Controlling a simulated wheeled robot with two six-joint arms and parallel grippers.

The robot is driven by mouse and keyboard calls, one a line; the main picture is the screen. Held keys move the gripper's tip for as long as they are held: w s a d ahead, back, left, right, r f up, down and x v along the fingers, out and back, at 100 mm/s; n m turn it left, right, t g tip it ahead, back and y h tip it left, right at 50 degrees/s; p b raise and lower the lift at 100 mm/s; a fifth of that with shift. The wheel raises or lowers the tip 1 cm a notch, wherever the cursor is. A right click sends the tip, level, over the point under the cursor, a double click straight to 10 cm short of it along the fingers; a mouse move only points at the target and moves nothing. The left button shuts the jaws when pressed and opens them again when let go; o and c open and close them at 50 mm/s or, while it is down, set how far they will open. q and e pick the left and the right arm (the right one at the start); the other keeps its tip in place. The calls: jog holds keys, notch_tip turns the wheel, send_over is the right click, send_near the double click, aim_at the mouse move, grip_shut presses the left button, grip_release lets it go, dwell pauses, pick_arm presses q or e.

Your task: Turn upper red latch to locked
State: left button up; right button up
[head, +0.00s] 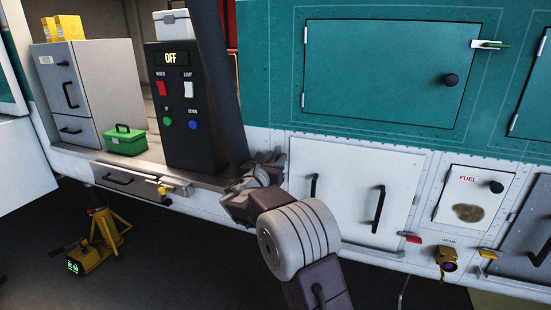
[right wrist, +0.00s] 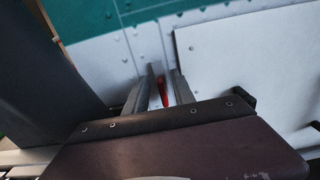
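A red latch handle (right wrist: 163,91) shows in the right wrist view, between the two fingers of my right gripper (right wrist: 164,84). The fingers stand apart, with a visible gap between the red handle and the right finger. In the head view my right gripper (head: 268,160) is at the left edge of the white lower door (head: 345,190), and it hides the upper latch there. A second red latch (head: 410,238) sits at the door's lower right, well away from the gripper. My left gripper is not in view.
A dark control box (head: 185,135) reading OFF stands close to the left of my right gripper. A green case (head: 125,140) sits on the ledge. A fuel panel (head: 473,198) and a yellow drain fitting (head: 446,258) are at the right.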

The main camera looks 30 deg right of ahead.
grip_shut()
jog(key=shift+d+f+m+b, duration=0.15)
jog(key=shift+m+b, duration=0.15)
jog(key=shift+b, duration=0.35)
jog(key=shift+s+d+f+m+b, duration=0.2)
jog(key=shift+s+f+m+b, duration=0.1)
jog(key=shift+m+b, duration=2.8)
jog(key=shift+s+d+f+m+b, duration=0.15)
jog(key=shift+f+m+b, duration=0.2)
jog(key=shift+m+b, duration=2.75)
jog(key=shift+s+d+f+m+b, duration=0.25)
jog(key=shift+m+b, duration=2.15)
jog(key=shift+b, duration=1.3)
jog(key=shift+f, duration=0.1)
grip_release()
